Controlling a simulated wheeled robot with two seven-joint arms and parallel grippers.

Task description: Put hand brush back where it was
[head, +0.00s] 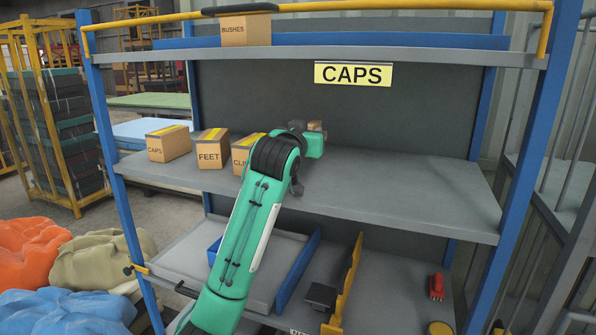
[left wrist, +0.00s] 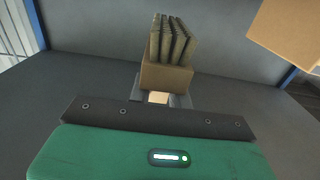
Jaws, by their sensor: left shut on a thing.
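The hand brush (left wrist: 167,76) has a tan block and dark bristles in rows that point up in the left wrist view. My left gripper (left wrist: 160,98) is shut on it at the near end of the block. In the head view my green left arm reaches over the middle shelf (head: 400,185), and the gripper (head: 313,144) is near the back panel. Only a small brown part of the brush (head: 316,126) shows there, behind the gripper. I cannot tell whether the brush touches the shelf. My right gripper is not in view.
Cardboard boxes marked CAPS (head: 168,144) and FEET (head: 212,149), and a third box (head: 241,156) partly behind my arm, stand on the middle shelf's left. Its right half is clear. The upper shelf (head: 300,58) with a CAPS sign (head: 353,75) is overhead. Blue posts (head: 527,150) bound the rack.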

